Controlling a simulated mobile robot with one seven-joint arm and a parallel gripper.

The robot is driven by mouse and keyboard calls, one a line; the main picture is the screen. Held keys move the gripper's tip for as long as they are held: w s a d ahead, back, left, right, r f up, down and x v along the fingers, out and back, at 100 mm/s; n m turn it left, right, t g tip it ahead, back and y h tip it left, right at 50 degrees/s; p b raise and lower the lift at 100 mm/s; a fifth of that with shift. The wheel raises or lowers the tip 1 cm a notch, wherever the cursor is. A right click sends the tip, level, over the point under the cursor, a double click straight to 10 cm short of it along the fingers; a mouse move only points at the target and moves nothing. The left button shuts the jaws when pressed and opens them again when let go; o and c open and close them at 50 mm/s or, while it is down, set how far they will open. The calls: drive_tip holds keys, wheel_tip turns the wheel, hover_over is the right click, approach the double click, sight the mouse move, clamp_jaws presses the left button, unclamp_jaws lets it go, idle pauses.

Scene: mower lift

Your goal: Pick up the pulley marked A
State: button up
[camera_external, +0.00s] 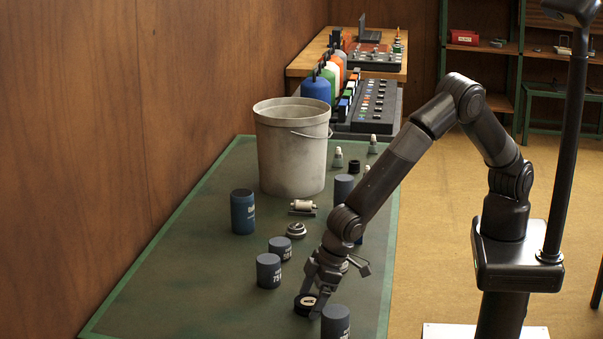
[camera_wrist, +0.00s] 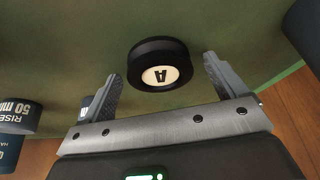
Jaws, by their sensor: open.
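The pulley marked A (camera_external: 306,302) is a black disc with a pale face and a dark letter A. It lies on the green table near its front end. In the wrist view the pulley (camera_wrist: 160,64) sits just beyond and between the fingertips. My gripper (camera_external: 312,290) is low over the pulley in the external view and hides part of it. In the wrist view my gripper (camera_wrist: 160,75) is open, with one finger to the left and one to the right of the pulley, and nothing is held.
Blue-grey cylinders stand close by, one right of the pulley (camera_external: 335,322) and one left (camera_external: 268,271). Another disc-shaped part (camera_external: 296,230) lies farther back. A large grey bucket (camera_external: 291,150) stands behind. The table's left front (camera_external: 180,290) is clear.

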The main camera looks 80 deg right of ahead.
drive_tip(key=shift+c, duration=0.3)
drive_tip(key=c, duration=1.2)
drive_tip(key=shift+r, duration=0.1)
